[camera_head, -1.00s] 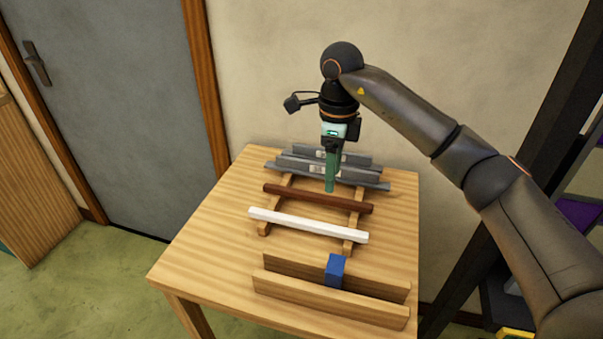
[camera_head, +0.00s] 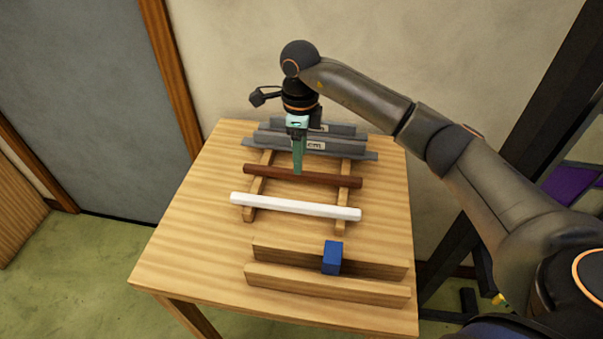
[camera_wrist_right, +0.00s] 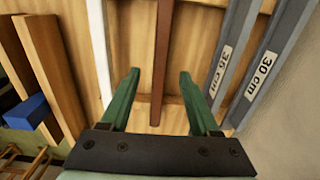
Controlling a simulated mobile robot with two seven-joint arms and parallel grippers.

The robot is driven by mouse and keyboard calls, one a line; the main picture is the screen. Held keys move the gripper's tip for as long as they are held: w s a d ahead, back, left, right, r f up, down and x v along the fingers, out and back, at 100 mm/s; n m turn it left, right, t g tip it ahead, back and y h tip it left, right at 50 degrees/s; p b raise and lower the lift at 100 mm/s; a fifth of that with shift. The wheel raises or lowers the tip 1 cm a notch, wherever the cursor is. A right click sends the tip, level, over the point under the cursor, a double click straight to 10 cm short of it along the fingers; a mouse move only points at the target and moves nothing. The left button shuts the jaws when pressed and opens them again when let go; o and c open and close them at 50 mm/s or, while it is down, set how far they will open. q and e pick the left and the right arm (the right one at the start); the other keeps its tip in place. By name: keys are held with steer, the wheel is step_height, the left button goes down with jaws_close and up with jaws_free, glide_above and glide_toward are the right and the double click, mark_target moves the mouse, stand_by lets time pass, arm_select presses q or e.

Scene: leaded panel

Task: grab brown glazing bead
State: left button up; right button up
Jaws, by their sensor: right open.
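The brown glazing bead (camera_head: 322,179) lies across two wooden rails on the table, between the white bead and the grey bars. In the right wrist view the brown bead (camera_wrist_right: 161,62) runs between the two green fingers of my right gripper (camera_wrist_right: 160,80). The gripper is open, with a gap on both sides of the bead. In the head view my right gripper (camera_head: 298,170) points down at the middle of the bead, and I cannot tell the exact height of the fingertips. My left gripper is not in view.
A white bead (camera_head: 295,206) lies on the rails in front. Grey bars (camera_head: 345,147) with length labels lie behind. Two wooden strips (camera_head: 300,281) with a blue block (camera_head: 332,257) between them stand near the front of the table (camera_head: 190,235). A wall is close behind.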

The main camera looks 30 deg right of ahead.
mark_target(302, 175)
step_height(302, 175, down, 5)
steer(key=shift+s+d+r+p, duration=0.1)
steer(key=shift+d+r+p, duration=0.05)
steer(key=shift+p, duration=0.2)
jaws_close()
stand_by(0.3)
